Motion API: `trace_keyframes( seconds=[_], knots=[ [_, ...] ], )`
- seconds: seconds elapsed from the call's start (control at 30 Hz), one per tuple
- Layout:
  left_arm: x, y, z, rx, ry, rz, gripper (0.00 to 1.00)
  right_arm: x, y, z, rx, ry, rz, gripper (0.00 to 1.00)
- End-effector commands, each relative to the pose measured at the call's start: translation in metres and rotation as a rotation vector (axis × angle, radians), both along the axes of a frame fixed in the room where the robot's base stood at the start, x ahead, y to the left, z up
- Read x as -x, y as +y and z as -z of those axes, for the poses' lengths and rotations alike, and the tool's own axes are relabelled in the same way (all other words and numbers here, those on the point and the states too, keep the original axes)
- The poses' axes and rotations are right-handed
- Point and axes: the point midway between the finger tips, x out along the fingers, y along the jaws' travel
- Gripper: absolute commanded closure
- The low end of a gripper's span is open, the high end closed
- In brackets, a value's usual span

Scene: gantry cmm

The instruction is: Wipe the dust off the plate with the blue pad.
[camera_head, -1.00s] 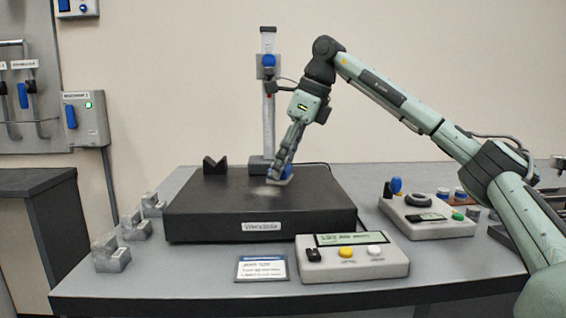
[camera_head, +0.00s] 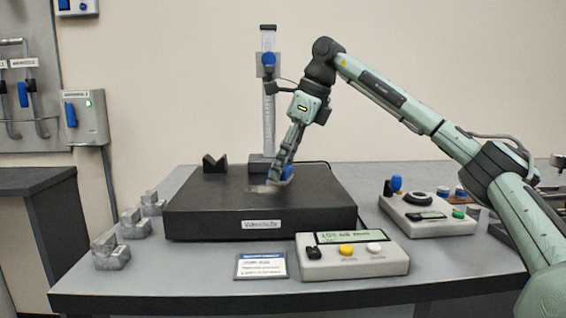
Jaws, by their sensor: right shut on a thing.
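The plate (camera_head: 215,212) is a thick black slab with a white label on its front, lying on the grey table. A faint pale dust patch (camera_head: 261,189) shows on its top, just left of my right fingertips. My right gripper (camera_head: 279,178) points down at the plate's top and is shut on the blue pad (camera_head: 287,173), which is mostly hidden by the fingers. The pad is low at the plate's surface; I cannot tell for sure that it touches. My left gripper is not in view.
A height gauge (camera_head: 268,110) stands behind my right gripper, close to it. A black V-block (camera_head: 214,164) sits at the plate's back left. A control box (camera_head: 352,262) and a card (camera_head: 261,266) lie in front. Metal blocks (camera_head: 110,251) line the left; another console (camera_head: 430,218) stands right.

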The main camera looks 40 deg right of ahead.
Motion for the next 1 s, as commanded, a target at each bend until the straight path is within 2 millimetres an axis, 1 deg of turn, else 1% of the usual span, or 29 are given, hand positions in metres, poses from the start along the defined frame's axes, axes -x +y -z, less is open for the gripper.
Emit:
trace_keyframes(
  seconds=[0.8,1.0],
  knots=[
    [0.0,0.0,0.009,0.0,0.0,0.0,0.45,0.0,0.0,0.017,0.001,-0.001,0.0,0.86],
    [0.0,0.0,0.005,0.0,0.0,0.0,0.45,-0.002,0.003,0.015,0.0,0.0,-0.001,0.86]
  ],
)
